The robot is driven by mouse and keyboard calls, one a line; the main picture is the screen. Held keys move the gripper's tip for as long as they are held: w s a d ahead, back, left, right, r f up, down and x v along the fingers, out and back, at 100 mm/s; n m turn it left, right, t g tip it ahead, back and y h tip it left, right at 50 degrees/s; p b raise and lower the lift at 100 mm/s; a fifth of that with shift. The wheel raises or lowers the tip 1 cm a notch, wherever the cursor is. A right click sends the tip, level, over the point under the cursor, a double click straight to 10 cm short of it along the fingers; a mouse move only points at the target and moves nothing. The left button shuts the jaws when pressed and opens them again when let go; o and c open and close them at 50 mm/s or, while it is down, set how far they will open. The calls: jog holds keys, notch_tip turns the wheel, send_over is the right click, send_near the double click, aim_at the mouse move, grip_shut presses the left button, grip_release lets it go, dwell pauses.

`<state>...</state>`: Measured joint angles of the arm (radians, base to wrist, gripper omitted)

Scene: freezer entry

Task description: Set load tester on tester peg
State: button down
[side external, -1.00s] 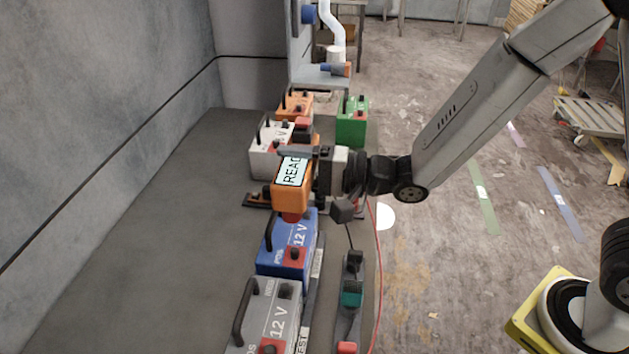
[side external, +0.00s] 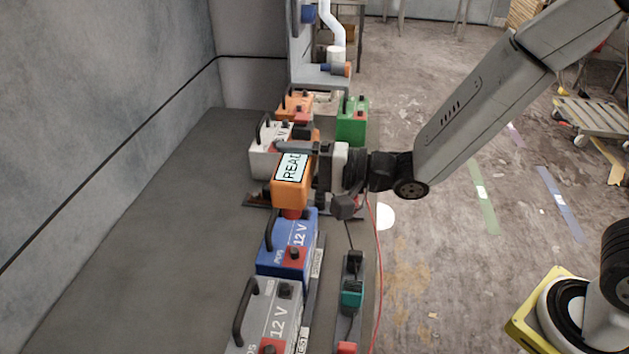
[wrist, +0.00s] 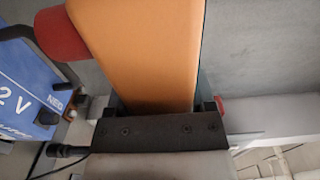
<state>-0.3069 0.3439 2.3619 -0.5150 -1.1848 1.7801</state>
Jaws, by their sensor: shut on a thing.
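The load tester (side external: 290,193) is an orange box with a pale display reading "READ" and a red part at its lower end. My gripper (side external: 318,165) is shut on it from the right and holds it behind the blue 12 V battery (side external: 285,245), in front of the white battery (side external: 267,160). In the wrist view the tester's orange body (wrist: 140,50) fills the middle, between the fingers, with a red part (wrist: 60,35) at its left. I cannot make out the tester peg; the tester and gripper may hide it. Contact below the tester cannot be told.
A grey 12 V battery (side external: 270,315) stands nearest. An orange battery (side external: 293,105) and a green one (side external: 352,122) stand at the back. A teal-and-black device (side external: 352,295) and a red cable (side external: 378,270) lie along the right edge. The bench's left side (side external: 165,220) is clear.

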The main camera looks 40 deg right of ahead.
jog(key=shift+r, duration=0.7)
jog(key=shift+r, duration=0.35)
jog(key=shift+r, duration=0.8)
jog(key=w+d+f, duration=0.3)
jog(key=w+d, duration=0.3)
jog(key=w, duration=0.1)
jog(key=w+d+f, duration=0.3)
jog(key=w+d, duration=0.3)
jog(key=w, duration=0.1)
jog(key=w+d+f, duration=0.2)
jog(key=d+f, duration=0.3)
jog(key=d, duration=0.3)
jog(key=w+d+f, duration=0.2)
jog(key=d+f, duration=0.2)
jog(key=d, duration=0.4)
jog(key=shift+f, duration=0.35)
jog(key=shift+w+f, duration=0.1)
jog(key=shift+f, duration=0.1)
